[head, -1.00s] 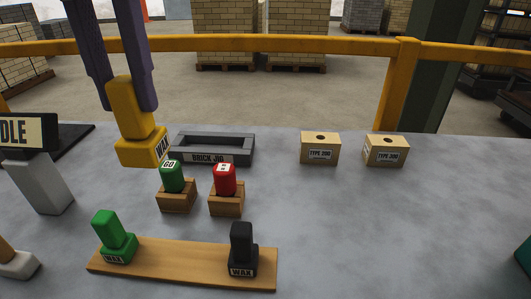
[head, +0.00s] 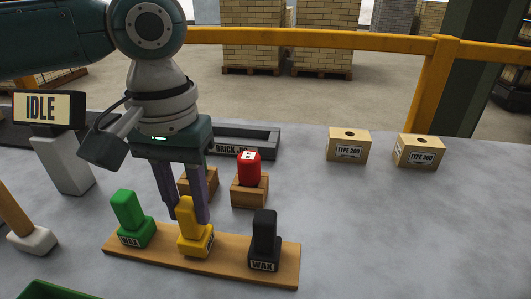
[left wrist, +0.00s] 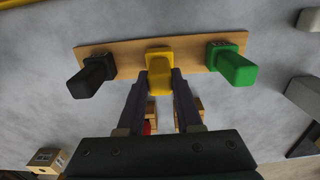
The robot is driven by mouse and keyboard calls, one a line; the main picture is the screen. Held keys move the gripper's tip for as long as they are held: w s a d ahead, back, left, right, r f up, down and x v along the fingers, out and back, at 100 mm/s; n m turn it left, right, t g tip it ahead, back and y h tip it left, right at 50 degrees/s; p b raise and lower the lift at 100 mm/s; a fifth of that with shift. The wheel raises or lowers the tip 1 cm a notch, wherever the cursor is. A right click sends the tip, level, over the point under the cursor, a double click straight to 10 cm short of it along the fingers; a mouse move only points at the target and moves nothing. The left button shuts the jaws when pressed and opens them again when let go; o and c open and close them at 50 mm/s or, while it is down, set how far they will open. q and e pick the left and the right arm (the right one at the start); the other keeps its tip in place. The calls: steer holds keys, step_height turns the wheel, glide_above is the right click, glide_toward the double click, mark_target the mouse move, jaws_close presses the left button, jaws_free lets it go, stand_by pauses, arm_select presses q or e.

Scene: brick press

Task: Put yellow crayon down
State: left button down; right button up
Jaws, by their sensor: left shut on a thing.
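The yellow crayon (head: 196,241), a block with a WAX label, is between the fingers of my left gripper (head: 188,214). It is upright over the middle of the wooden board (head: 283,263); I cannot tell whether its base touches the board. The green crayon (head: 128,216) stands to its left and the black crayon (head: 264,236) to its right. In the left wrist view my left gripper (left wrist: 163,75) is shut on the yellow crayon (left wrist: 159,57), with the black and green ones clear on either side. My right gripper is out of view.
Behind the board, a red stamp (head: 248,166) stands on a wooden block; my gripper partly hides another block (head: 205,180). The IDLE sign (head: 48,107) and a mallet (head: 33,241) are at left. The right is clear.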

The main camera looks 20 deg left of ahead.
arm_select(q)
steer(key=shift+f, duration=0.2)
steer(key=c, duration=0.6)
jaws_free()
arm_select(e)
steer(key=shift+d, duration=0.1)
arm_select(q)
step_height(320, 180, up, 12)
steer(key=p, duration=0.2)
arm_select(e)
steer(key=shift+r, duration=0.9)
arm_select(q)
steer(key=s+d+f+m+t+h, duration=0.25)
steer(key=s+d+f+m, duration=0.25)
steer(key=s+d+f, duration=0.45)
steer(key=s+a, duration=0.2)
steer(key=s+a+f+y, duration=0.1)
steer(key=s+a, duration=0.1)
steer(key=s+a+f+t+y, duration=0.1)
steer(key=s+a, duration=0.1)
steer(key=shift+s+a+f, duration=0.2)
steer(key=shift+f, duration=0.05)
